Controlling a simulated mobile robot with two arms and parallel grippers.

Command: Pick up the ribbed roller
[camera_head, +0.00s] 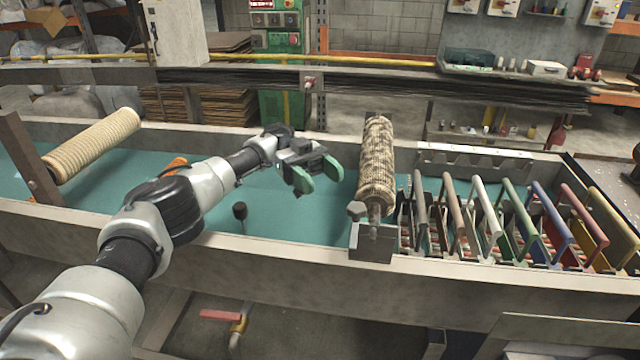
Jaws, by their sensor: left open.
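Two rollers span the trough. A pale cream roller (92,146) with fine rings around it lies slanted at the left. A brown and tan roller (376,160) with a rough, ridged surface lies near the middle, its near end on a metal bracket (371,246). I cannot tell for certain which one is the ribbed roller. My left gripper (318,174), with green finger pads, is open and empty. It is just left of the brown roller, apart from it, above the teal trough floor. My right gripper is not in view.
Right of the brown roller, a row of several coloured frames with handles (507,222) fills the trough. A black knob (239,211) and an orange object (173,166) are near my left arm. The trough's near wall (290,253) runs across the front.

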